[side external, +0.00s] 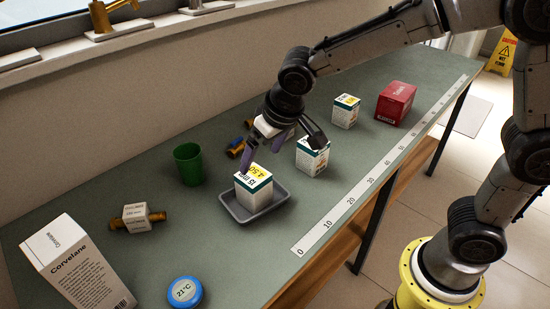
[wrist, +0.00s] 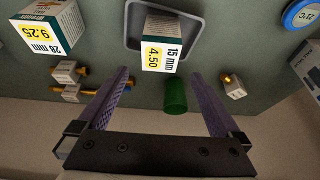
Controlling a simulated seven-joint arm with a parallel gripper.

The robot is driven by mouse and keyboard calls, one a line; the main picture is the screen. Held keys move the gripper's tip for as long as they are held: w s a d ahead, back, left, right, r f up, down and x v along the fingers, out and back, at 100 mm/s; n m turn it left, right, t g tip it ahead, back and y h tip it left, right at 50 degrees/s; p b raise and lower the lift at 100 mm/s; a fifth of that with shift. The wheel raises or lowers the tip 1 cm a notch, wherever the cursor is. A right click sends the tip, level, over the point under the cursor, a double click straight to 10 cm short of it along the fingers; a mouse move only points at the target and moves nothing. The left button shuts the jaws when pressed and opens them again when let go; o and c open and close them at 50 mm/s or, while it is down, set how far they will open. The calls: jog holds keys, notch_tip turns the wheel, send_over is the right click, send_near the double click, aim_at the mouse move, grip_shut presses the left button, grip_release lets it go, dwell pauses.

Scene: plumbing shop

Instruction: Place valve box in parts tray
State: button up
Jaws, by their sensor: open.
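A white-and-teal box (side external: 253,190) with a yellow price label stands upright in the grey parts tray (side external: 283,196). In the wrist view this box (wrist: 161,40) reads 15 mm and 4.50, and the tray (wrist: 133,28) shows around its far part. My gripper (side external: 266,152) is open and empty, with purple fingers above and behind the box, apart from it. In the wrist view the box lies beyond the gap between the fingertips (wrist: 160,75). A similar box (side external: 313,156), marked 28 mm and 9.25 in the wrist view (wrist: 46,35), stands outside the tray.
A green cup (side external: 188,164) stands left of my gripper. A brass fitting with a white label (side external: 137,217), a Corvelane carton (side external: 75,262) and a blue round gauge (side external: 185,292) are nearer. Another white box (side external: 345,111) and a red box (side external: 396,103) stand farther along beside the ruler strip (side external: 372,188).

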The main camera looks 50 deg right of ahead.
jog(key=s+d+r, duration=0.6)
jog(key=s+d, duration=0.2)
jog(key=s, duration=0.2)
jog(key=s+d+t, duration=0.1)
jog(key=s+d, duration=0.3)
jog(key=s, duration=0.9)
jog(key=shift+s+f, duration=0.15)
jog(key=shift+f, duration=0.15)
